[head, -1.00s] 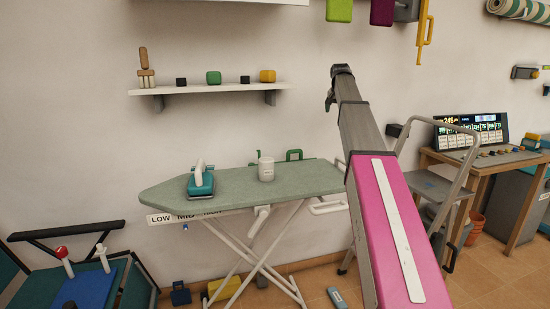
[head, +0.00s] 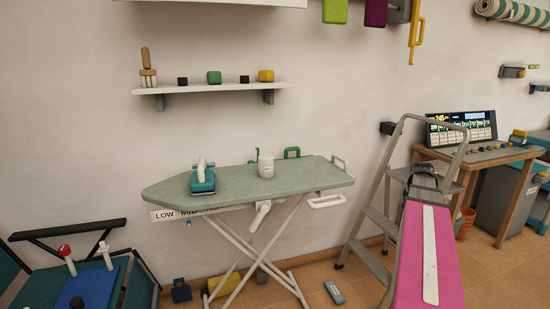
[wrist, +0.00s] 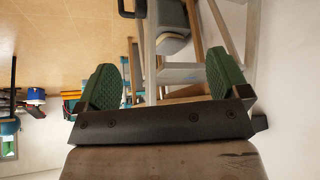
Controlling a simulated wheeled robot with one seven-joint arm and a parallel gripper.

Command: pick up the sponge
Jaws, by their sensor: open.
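I cannot tell for sure which thing is the sponge. The fingers are not clear there.
An ironing board (head: 320,176) stands below the shelf, bearing a teal iron (head: 203,180) and a white canister (head: 266,165). The step ladder (head: 378,215) stands between it and a wooden desk (head: 512,200). A grey-blue item (head: 335,293) lies on the floor.

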